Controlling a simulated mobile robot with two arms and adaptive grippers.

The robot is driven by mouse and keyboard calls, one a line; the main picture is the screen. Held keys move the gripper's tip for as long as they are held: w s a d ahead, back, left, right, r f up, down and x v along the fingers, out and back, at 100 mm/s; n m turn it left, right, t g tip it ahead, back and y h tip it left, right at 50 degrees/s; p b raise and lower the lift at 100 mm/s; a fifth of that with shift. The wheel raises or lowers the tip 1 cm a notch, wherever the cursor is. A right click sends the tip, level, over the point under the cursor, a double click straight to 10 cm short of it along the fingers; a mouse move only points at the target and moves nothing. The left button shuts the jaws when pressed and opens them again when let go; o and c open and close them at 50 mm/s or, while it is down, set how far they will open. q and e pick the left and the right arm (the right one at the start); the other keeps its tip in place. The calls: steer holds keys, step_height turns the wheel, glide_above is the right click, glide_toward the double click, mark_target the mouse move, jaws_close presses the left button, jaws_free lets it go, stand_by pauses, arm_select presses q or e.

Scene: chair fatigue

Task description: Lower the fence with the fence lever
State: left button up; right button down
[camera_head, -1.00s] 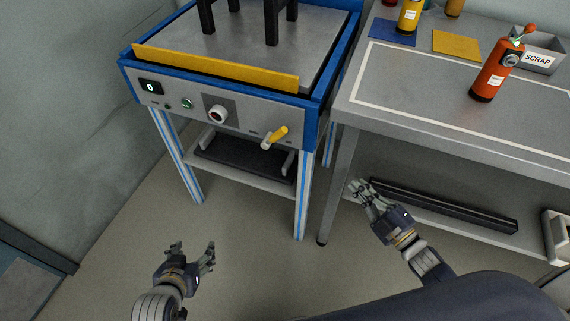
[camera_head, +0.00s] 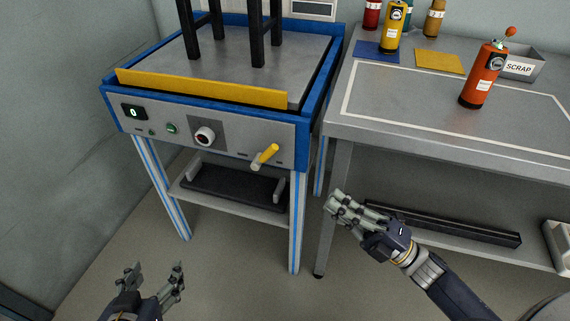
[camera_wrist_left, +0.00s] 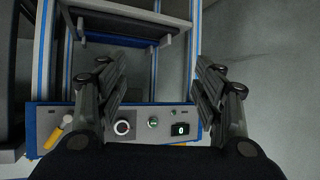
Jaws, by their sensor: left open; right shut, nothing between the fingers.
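The yellow fence (camera_head: 200,88) stands upright along the front edge of the blue-framed test machine. The fence lever (camera_head: 266,156), with a yellow grip, is at the right end of the machine's front panel and tilts up to the right. In the left wrist view the lever (camera_wrist_left: 58,132) shows at the lower left. My left gripper (camera_head: 152,274) is open and empty, low in front of the machine, well apart from the lever. My right gripper (camera_head: 338,203) is shut and empty, right of and below the lever, in front of the workbench leg.
The front panel (camera_head: 224,133) has a display, a green button and a round knob. Dark chair legs (camera_head: 258,40) stand on the machine's top. The workbench (camera_head: 440,115) at right holds a red bottle (camera_head: 482,80), a yellow bottle (camera_head: 393,28) and a scrap bin (camera_head: 524,66). Floor in front is clear.

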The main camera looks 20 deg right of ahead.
glide_toward(266, 155)
step_height(266, 155, up, 3)
steer(key=w+a, duration=0.3)
arm_select(q)
steer(key=shift+w+d+r+t+h+b, duration=0.2)
steer(key=shift+w+r+t, duration=0.2)
steer(key=shift+r, duration=0.3)
steer(key=shift+w+d+r+t+h+b, duration=0.15)
steer(key=shift+w+d+r+t, duration=0.1)
steer(key=shift+w+r+t, duration=0.3)
steer(key=shift+w+d+r+t+h+b, duration=0.1)
steer(key=shift+w+d+r+t+b, duration=0.15)
steer(key=shift+r, duration=0.55)
arm_select(e)
steer(key=shift+w+a+r, duration=0.15)
arm_select(q)
steer(key=shift+a, duration=0.1)
